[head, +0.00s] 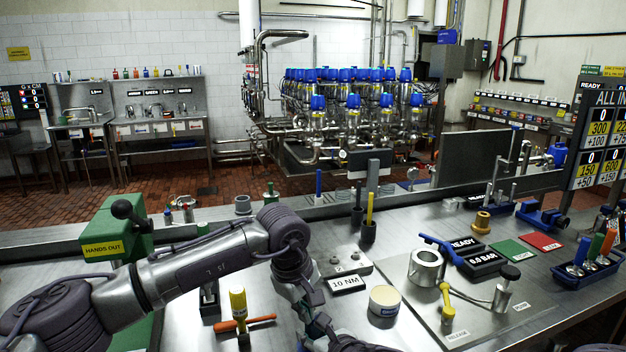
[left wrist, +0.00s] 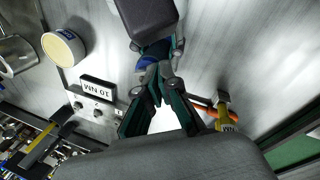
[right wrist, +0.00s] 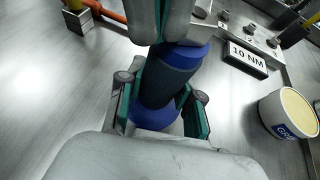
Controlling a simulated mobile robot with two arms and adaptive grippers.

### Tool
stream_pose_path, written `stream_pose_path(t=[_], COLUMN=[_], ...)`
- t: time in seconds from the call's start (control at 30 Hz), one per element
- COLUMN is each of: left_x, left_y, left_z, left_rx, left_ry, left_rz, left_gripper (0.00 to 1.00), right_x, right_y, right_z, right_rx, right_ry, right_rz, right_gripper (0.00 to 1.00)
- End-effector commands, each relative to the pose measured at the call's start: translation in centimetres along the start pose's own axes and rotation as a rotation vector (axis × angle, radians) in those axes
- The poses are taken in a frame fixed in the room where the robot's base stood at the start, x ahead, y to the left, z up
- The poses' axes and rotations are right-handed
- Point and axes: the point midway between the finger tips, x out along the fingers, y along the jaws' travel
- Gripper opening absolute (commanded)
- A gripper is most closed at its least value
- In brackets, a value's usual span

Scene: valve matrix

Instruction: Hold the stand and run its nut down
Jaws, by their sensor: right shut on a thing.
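A dark cylinder with blue ends (right wrist: 168,80) stands between the fingers of my right gripper (right wrist: 160,108), which is shut on it. I cannot tell whether this is the stand. In the left wrist view a blue part (left wrist: 152,57) of it shows beside the right gripper. My left gripper (left wrist: 157,78) is close against it from the other side. Its fingers converge near the blue part, but I cannot tell whether they grip anything. In the head view the left gripper (head: 319,325) is at the bottom middle. No nut is clearly visible; the grippers hide much.
A 10 NM plate (head: 346,284) and a cream tub (head: 384,300) lie close to the right. A steel plate with a ring fixture (head: 426,266) is further right. A green HANDS OUT box (head: 118,235) stands at left.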

Motion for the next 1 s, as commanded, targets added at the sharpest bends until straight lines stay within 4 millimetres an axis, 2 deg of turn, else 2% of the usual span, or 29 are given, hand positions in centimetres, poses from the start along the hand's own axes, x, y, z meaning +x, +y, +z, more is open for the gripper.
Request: stream_pose_path(t=[0.3, 0.73, 1.0], left_x=[-0.09, -0.12, -0.28], left_y=[0.24, 0.31, -0.41], left_z=[-0.95, -1.07, -1.27], left_rx=[-0.003, -0.004, -0.003], left_ry=[0.003, 0.004, 0.003], left_rz=[0.005, 0.007, 0.006], left_gripper=[0.0, 0.0, 0.0], right_x=[-0.06, -0.08, -0.06], right_y=[0.43, 0.49, 0.43], right_z=[-0.01, -0.04, -0.06], right_rx=[-0.002, -0.003, -0.002], right_ry=[0.0, 0.0, 0.001], right_rz=[0.01, 0.011, 0.01], right_gripper=[0.0, 0.0, 0.0])
